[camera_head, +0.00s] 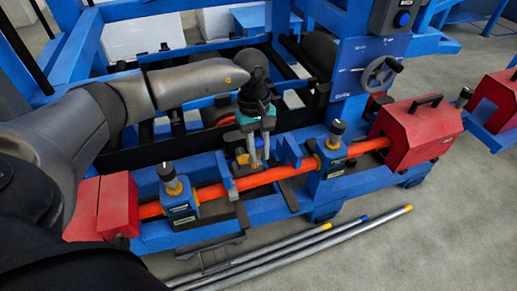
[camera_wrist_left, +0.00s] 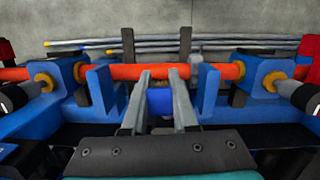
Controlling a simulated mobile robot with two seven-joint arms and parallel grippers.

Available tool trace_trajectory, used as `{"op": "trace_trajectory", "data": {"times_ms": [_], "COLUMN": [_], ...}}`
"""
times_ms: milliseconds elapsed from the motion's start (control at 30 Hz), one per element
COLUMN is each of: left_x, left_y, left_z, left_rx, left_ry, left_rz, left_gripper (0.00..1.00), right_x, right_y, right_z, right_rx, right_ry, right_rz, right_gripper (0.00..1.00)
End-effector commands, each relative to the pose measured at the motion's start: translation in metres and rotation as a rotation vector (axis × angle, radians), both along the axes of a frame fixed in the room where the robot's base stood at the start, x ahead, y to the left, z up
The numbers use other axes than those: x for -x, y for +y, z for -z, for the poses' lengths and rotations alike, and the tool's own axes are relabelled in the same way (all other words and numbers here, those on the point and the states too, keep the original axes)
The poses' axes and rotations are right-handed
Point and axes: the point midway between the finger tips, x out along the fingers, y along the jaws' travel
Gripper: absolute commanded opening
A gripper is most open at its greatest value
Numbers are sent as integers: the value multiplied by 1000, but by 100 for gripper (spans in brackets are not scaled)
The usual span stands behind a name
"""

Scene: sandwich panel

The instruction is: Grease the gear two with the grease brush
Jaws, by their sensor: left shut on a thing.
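My left gripper (camera_head: 261,162) reaches down over the blue frame, its fingertips close to the orange bar (camera_head: 212,191). It also shows in the left wrist view (camera_wrist_left: 160,76), with both fingers pointing toward the bar. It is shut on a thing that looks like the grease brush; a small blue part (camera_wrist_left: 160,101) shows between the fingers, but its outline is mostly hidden. I cannot make out a gear that is clearly gear two. My right gripper is not in view.
Red housings (camera_head: 420,132) stand at both ends of the bar. Clamps with black knobs (camera_head: 338,128) hold the bar. A handwheel (camera_head: 380,76) is on the blue panel (camera_head: 358,56). Several metal rods (camera_head: 300,243) lie on the floor in front.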

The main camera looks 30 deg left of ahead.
Motion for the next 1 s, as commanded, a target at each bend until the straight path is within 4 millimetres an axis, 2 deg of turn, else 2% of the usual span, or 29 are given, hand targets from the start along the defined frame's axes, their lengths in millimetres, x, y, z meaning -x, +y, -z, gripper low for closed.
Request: {"op": "trace_trajectory", "data": {"times_ms": [633, 1000], "left_x": [-1, -1], "left_y": [0, 0], "left_z": [-59, -61], "left_rx": [1, 0], "left_ry": [-3, -2], "left_rz": [1, 0], "left_gripper": [0, 0], "right_x": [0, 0], "right_y": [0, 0], "right_z": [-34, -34], "right_rx": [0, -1], "right_ry": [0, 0], "right_rz": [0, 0], "right_gripper": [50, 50]}}
